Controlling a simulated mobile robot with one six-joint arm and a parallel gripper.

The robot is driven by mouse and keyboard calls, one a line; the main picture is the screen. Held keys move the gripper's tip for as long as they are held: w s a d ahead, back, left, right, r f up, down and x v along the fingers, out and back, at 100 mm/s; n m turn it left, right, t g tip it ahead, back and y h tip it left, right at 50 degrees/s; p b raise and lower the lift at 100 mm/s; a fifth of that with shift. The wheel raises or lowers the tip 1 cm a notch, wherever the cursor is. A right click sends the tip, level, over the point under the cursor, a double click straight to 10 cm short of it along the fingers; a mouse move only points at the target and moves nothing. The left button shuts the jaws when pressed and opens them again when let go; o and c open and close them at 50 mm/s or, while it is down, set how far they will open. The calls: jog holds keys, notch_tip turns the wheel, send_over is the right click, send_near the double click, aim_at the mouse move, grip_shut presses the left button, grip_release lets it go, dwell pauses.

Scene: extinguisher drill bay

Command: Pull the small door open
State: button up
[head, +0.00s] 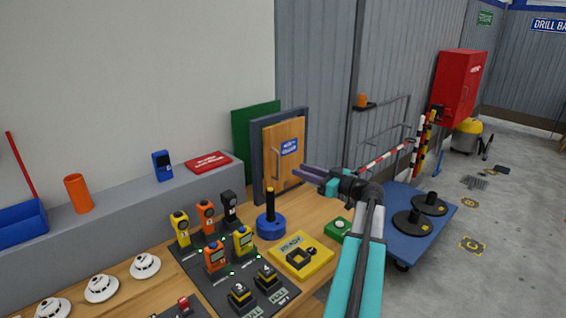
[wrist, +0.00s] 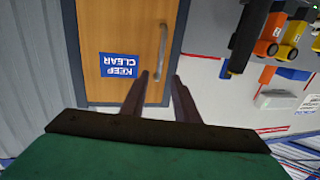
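The small door (head: 286,150) is a light wooden panel in a dark grey frame (head: 257,160), standing on the bench. It looks closed. It carries a blue "KEEP CLEAR" sign (wrist: 119,66) and an upright metal bar handle (head: 278,163). In the wrist view the door (wrist: 120,25) appears upside down, with the handle (wrist: 163,50) ahead of the fingers. My gripper (head: 304,171) is in front of the door, right of the handle in the head view. In the wrist view my gripper (wrist: 161,75) is open and empty, the handle's end showing between its fingertips; contact cannot be told.
A blue base with a black post (head: 270,218) stands on the bench before the door. A yellow "READY" block (head: 300,255) and a green button box (head: 338,229) are nearby. Several handheld devices stand on a dark board (head: 228,272) at left. A blue cart (head: 385,205) is at right.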

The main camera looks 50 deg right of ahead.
jog(key=w+a+p, duration=0.1)
jog(key=w+p, duration=0.2)
jog(key=w, duration=0.6)
jog(key=shift+w, duration=0.25)
jog(key=shift+a, duration=0.1)
grip_shut()
